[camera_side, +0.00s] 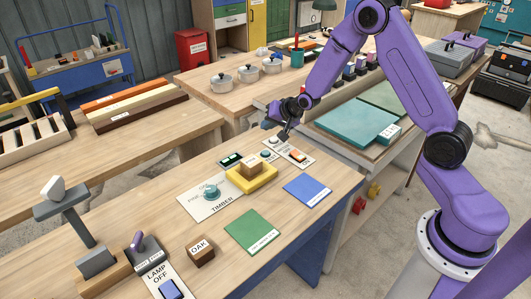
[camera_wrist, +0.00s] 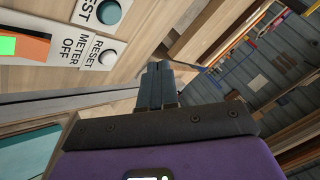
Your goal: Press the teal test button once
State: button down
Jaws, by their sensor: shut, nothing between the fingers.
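In the side view the teal button (camera_side: 268,154) is small, on the white panel at the back of the bench. A white RESET button (camera_wrist: 106,57) sits beside it. My gripper (camera_side: 284,137) is shut and empty, pointing down near the back end of this panel. In the wrist view the closed fingers (camera_wrist: 158,66) are right of the buttons, apart from the teal one. Their height above the panel is hard to tell.
An orange rocker (camera_side: 297,155) with a green lit part stands beside the buttons, near "METER OFF".

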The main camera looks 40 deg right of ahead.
aim_at(268, 153)
jog(key=shift+f, duration=3.75)
jog(key=shift+f, duration=0.2)
jog(key=shift+f, duration=0.2)
jog(key=shift+f, duration=0.45)
jog(key=shift+r, duration=0.85)
jog(key=shift+r, duration=2.5)
